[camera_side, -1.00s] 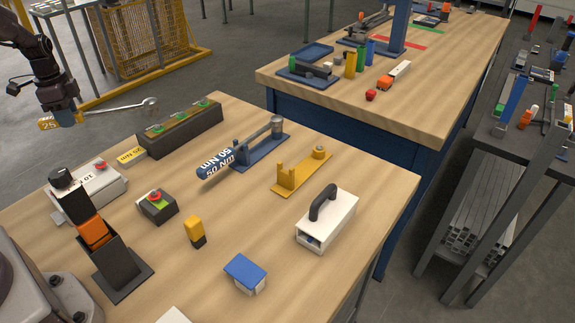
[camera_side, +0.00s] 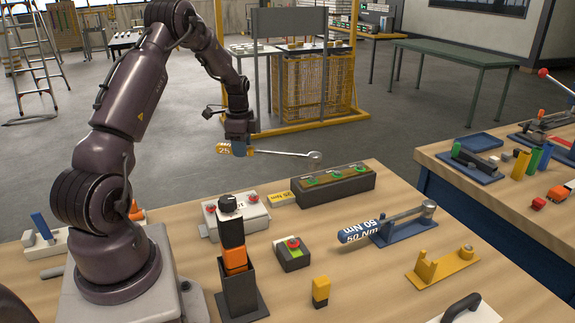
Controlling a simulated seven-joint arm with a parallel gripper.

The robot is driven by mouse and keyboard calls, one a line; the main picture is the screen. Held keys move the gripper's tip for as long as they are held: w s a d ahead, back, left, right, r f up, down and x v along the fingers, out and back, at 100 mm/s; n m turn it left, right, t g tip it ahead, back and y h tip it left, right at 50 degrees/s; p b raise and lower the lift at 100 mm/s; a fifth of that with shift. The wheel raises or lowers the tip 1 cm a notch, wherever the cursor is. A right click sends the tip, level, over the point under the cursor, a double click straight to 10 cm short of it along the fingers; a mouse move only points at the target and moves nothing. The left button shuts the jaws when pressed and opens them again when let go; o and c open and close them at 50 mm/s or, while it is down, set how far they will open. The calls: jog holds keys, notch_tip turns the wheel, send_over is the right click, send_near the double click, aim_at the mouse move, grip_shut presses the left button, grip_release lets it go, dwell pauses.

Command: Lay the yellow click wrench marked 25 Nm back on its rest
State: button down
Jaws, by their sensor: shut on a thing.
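My gripper (camera_side: 238,150) is shut on the yellow handle of the click wrench (camera_side: 224,149), on which "25" shows. The wrench is held up off the table, roughly level, beyond the far table edge in the picture. Its silver shaft and ratchet head (camera_side: 314,156) point right. A yellow rest (camera_side: 440,268) with an upright notched block and a round post stands empty on the right of the table. A yellow label marked 25 Nm (camera_side: 284,200) lies at the table's far edge, left of the dark box.
A blue rest (camera_side: 405,233) carries a blue 50 Nm wrench (camera_side: 360,231), beside the yellow rest.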

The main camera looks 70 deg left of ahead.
jog(key=w+d+f+m, duration=0.1)
jog(key=w+d+m, duration=0.1)
jog(key=w+d, duration=0.75)
jog(key=w+d+f+m, duration=0.15)
jog(key=w+d, duration=0.45)
jog(key=d, duration=0.7)
jog(key=w+d+f+n, duration=0.1)
jog(key=d+n, duration=0.4)
jog(key=d, duration=0.7)
jog(key=w+d+f+n, duration=0.1)
jog(key=w+d+n, duration=0.2)
jog(key=d, duration=0.8)
jog(key=shift+d+f+n, duration=0.35)
jog(key=shift+d+n, duration=0.05)
jog(key=shift+n, duration=0.85)
jog(key=shift+f, duration=1.95)
